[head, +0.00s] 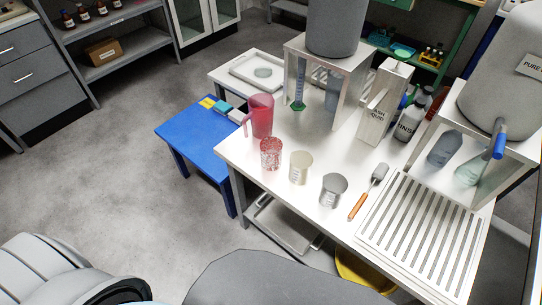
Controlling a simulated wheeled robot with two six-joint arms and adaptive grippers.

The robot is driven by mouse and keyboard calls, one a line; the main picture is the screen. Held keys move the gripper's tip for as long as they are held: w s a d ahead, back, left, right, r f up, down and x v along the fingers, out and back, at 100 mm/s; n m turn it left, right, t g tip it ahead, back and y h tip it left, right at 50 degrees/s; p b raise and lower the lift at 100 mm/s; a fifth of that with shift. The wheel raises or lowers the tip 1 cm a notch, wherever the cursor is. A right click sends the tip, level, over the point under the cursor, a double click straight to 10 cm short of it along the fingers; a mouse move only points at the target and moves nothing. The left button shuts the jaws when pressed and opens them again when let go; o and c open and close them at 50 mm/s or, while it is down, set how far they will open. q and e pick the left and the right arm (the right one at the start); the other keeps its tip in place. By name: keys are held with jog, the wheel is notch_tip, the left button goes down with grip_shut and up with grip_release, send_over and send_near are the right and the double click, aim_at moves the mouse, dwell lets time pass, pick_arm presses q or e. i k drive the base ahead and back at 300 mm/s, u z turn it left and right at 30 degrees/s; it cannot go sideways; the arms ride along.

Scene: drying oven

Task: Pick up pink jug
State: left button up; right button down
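The pink jug (261,116) is a translucent pink pitcher with its handle on the left. It stands upright near the left edge of the white table (318,146). A clear beaker with a red speckled look (271,154) stands just in front of it and overlaps its lower part in the picture. Neither of my grippers shows in the head view. Nothing is touching the jug except the table under it, as far as I can see.
A beige beaker (301,167), a grey beaker (333,190) and an orange-handled brush (358,206) stand or lie to the right. A slatted drying rack (421,228) is at the front right. A low blue table (190,132) adjoins the left. Open floor lies left.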

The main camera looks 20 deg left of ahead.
aim_at(261, 106)
jog(key=u, duration=2.05)
jog(key=i, duration=1.75)
jog(key=z, duration=2.25)
